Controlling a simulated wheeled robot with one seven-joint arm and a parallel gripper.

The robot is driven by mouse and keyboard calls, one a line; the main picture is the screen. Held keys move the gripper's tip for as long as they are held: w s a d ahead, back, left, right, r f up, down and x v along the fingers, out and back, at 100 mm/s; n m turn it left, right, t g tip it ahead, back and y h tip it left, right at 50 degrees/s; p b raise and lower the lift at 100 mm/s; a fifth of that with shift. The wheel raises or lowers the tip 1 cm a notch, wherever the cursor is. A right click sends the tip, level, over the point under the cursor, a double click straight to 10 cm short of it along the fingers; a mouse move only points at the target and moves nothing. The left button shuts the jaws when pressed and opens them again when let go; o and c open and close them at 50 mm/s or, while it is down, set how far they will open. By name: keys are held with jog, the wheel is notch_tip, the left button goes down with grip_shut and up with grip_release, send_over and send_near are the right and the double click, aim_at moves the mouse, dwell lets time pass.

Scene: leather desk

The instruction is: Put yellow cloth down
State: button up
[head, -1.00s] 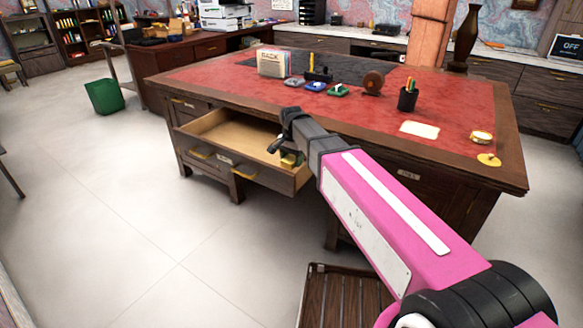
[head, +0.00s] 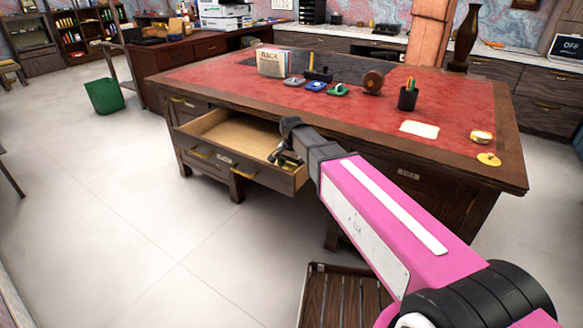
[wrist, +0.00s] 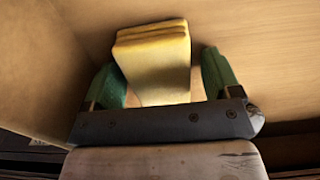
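The yellow cloth (wrist: 155,55) is a folded, block-like piece, seen in the wrist view inside the open wooden drawer (head: 225,133). My gripper (wrist: 160,66) has its two green fingers spread on either side of the cloth, with a visible gap on the right and a narrower one on the left. The gripper looks open. In the head view my gripper (head: 284,159) is at the right front corner of the drawer. The cloth cannot be made out there, hidden by the gripper and the drawer front.
The red leather desk top (head: 390,105) overhangs the drawer. It carries a book holder (head: 273,62), stamps, a pen cup (head: 408,97) and tape (head: 481,137). The drawer's left part looks empty. A slatted wooden stand (head: 340,295) is on the floor below my arm.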

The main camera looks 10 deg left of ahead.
aim_at(291, 165)
notch_tip(291, 165, up, 12)
jog(key=shift+r, duration=0.15)
dwell(0.6)
